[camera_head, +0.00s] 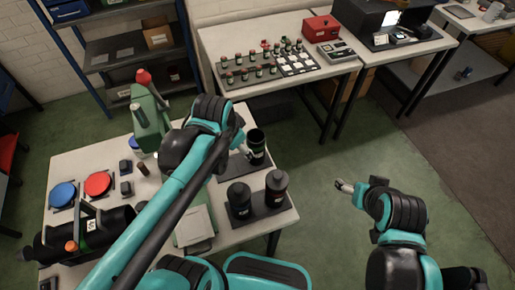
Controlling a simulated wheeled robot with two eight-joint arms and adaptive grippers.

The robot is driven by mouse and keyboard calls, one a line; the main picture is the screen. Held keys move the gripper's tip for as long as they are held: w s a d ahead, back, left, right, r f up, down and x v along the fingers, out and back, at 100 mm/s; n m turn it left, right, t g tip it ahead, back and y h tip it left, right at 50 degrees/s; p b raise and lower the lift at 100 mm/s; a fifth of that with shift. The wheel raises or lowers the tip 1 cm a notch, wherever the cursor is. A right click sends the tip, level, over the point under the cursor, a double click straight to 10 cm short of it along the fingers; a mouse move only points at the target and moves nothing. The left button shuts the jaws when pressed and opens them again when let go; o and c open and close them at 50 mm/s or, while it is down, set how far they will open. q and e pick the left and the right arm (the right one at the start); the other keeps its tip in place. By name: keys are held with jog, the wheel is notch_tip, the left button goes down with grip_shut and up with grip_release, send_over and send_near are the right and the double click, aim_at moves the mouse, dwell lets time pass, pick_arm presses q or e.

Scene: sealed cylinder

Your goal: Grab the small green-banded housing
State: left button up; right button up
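A dark cylindrical housing (256,148) with an open top and a faint greenish tint stands upright on a dark mat on the near table. I cannot make out a clear green band on it. Two more black cylinders, one (239,201) left and one (276,189) right, stand nearer on another dark mat. My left arm reaches across the table, and its dark end (236,134) is just left of the open-topped housing. Its fingers are mostly hidden, and contact cannot be told. My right gripper (344,186) is over the floor, right of the table, apart from the cylinders.
A far table (225,50) carries several small bottles. Green floor (320,235) is clear between.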

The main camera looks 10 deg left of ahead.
pick_arm(q)
jog(key=w+d+f+m+g+p, duration=0.1)
jog(key=w+d+f+m+g, duration=0.15)
jog(key=w+m, duration=0.4)
jog(key=m+g, duration=0.2)
jog(key=m, duration=0.3)
send_over(256, 137)
jog(key=s, duration=0.3)
jog(key=f, duration=0.5)
jog(key=shift+w+d+f+p, duration=0.1)
jog(key=shift+d+p, duration=0.2)
jog(key=shift+d, duration=0.1)
jog(key=shift+f, duration=0.25)
notch_tip(256, 137, down, 3)
jog(key=shift+r+b, duration=0.1)
jog(key=shift+b, duration=0.35)
notch_tip(256, 137, down, 4)
jog(key=shift+f+b, duration=0.2)
jog(key=shift+b, duration=0.75)
jog(key=shift+f, duration=0.35)
jog(key=shift+r, duration=0.1)
jog(key=shift+c, duration=1.2)
jog(key=c, duration=1.4)
pick_arm(e)
jog(key=shift+d+f, duration=0.5)
jog(key=shift+d, duration=0.05)
